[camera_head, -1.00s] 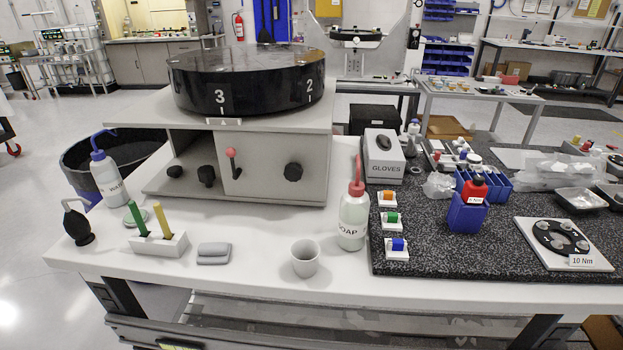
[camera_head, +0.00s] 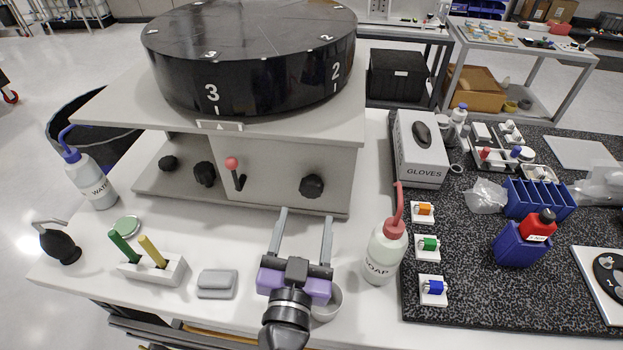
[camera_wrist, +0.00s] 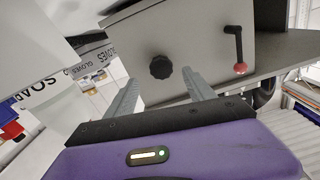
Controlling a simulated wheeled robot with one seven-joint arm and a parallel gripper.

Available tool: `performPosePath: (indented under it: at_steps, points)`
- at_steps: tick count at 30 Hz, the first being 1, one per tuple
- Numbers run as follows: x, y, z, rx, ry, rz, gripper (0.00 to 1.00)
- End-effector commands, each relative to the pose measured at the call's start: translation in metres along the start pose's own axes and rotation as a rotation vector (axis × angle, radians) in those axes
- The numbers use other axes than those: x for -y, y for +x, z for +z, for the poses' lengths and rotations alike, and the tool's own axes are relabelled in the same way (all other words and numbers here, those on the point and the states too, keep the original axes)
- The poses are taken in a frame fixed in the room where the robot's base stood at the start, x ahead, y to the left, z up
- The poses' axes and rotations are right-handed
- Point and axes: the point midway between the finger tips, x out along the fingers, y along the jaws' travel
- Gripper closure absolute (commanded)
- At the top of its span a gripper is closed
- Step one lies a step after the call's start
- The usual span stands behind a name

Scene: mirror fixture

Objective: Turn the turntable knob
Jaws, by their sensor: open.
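The black turntable (camera_head: 265,85) stands on a grey cabinet, its rim showing the numbers 3 and 2. A black lobed knob (camera_head: 311,186) is on the right of the cabinet front. My gripper (camera_head: 304,217) is open and empty in front of this knob, pointing at the cabinet. In the wrist view the same knob (camera_wrist: 160,66) appears between and beyond the two fingertips (camera_wrist: 162,82), apart from them. I cannot tell by label which knob drives the turntable.
A red-tipped lever (camera_head: 235,175) is left of the right knob. A gloves box (camera_head: 421,155) is farther right.

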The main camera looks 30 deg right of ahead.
Motion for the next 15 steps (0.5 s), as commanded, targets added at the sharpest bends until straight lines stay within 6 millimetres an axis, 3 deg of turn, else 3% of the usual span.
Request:
performPosePath:
  at_steps: [15]
  points:
    - [0.003, 0.065, 0.001, 0.007, -0.008, 0.002, 0.37]
